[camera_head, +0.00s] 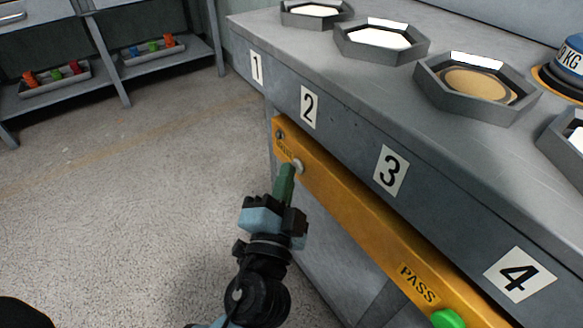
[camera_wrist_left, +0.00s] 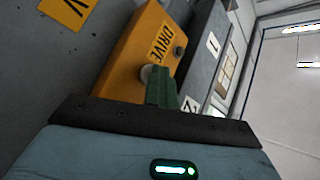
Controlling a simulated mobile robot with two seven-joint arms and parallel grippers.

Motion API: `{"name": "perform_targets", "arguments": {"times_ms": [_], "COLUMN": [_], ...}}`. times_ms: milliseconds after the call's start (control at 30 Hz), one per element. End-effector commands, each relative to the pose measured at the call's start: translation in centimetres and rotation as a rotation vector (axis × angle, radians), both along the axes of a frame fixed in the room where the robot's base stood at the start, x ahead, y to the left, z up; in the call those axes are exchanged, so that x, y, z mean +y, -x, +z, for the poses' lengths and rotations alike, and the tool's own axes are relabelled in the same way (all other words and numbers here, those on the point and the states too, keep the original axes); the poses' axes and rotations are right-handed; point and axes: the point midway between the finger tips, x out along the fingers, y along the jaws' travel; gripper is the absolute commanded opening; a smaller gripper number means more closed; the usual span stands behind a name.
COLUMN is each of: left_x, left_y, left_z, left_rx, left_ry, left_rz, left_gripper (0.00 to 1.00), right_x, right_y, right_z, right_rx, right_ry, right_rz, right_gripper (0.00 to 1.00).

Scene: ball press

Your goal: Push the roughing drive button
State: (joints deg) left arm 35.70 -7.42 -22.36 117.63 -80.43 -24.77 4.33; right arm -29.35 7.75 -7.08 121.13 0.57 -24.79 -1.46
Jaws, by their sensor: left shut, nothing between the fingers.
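The drive button (camera_head: 298,166) is a small pale round knob on the front of a yellow panel (camera_head: 345,212), below the printed word at the panel's far end. In the left wrist view the button (camera_wrist_left: 147,73) sits below the word DRIVE, partly hidden by my green fingers (camera_wrist_left: 161,88). My left gripper (camera_head: 287,168) is shut and empty, its fingertips right at the button. I cannot tell whether they touch it. My right gripper is not in view.
A grey counter (camera_head: 375,75) with number labels and several hexagonal trays stands above the panel. A green button (camera_head: 447,319) by the word PASS is at the near end. Shelves (camera_head: 100,75) with small bins stand far left. The floor (camera_head: 120,190) between is clear.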

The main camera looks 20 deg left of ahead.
Motion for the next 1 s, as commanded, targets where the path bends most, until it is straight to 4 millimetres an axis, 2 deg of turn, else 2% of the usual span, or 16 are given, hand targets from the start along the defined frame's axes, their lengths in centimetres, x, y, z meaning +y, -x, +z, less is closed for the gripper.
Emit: {"name": "perform_targets", "arguments": {"times_ms": [400, 800, 1000], "left_x": [0.1, 0.4, 1.4], "left_y": [0.3, 0.7, 1.9], "left_z": [0.2, 0.1, 0.1], "left_rx": [-0.004, -0.002, -0.001], "left_ry": [0.001, 0.000, 0.000], "left_rz": [-0.005, -0.004, -0.001], "left_gripper": [0.00, 0.00, 0.00], "right_x": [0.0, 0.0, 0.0], "right_y": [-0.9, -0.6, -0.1], "right_z": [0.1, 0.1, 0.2], "right_rx": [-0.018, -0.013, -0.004], "right_ry": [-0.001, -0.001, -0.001], "right_rz": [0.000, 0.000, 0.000], "right_gripper": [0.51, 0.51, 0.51]}}
